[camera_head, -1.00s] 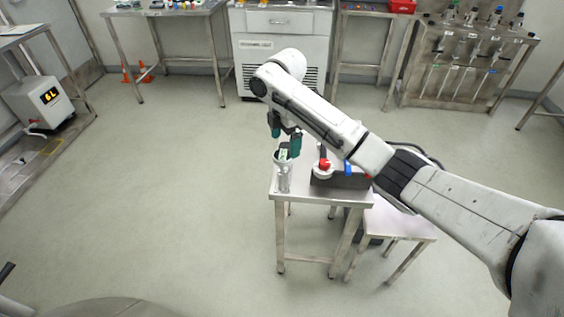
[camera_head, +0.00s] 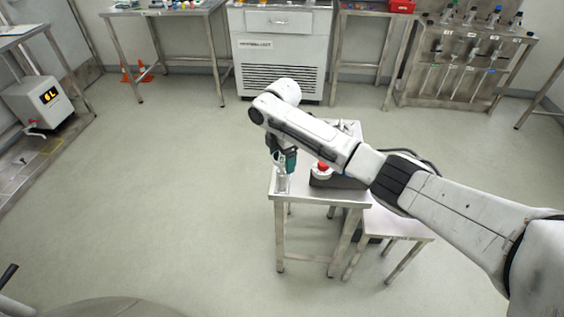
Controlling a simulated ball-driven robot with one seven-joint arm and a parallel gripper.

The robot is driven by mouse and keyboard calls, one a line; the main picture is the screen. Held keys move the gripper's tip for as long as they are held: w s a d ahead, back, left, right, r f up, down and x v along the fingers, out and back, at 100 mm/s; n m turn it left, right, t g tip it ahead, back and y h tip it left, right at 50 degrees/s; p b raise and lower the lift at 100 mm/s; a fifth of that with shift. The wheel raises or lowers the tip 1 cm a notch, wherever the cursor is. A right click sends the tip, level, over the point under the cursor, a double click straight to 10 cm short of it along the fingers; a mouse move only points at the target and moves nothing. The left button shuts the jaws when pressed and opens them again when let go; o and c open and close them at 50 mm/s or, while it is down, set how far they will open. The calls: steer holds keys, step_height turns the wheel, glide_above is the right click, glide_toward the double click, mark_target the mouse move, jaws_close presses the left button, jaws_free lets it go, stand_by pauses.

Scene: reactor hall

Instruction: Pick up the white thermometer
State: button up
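A clear glass vessel (camera_head: 282,183) stands upright at the left front corner of a small steel table (camera_head: 325,196). I cannot make out the white thermometer; the vessel's upper part and whatever is in it are largely hidden by my gripper. My gripper (camera_head: 283,164), with dark green fingers, points down at the vessel's mouth. The picture is too small to tell whether the fingers are apart or shut on something.
A dark box with a red knob (camera_head: 323,165) stands on the table, just right of my gripper, partly under my arm. A lower stool (camera_head: 398,222) stands at the right. The floor left of the table is clear.

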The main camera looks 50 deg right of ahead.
steer(key=c, duration=1)
steer(key=shift+c, duration=0.2)
steer(key=shift+r, duration=0.15)
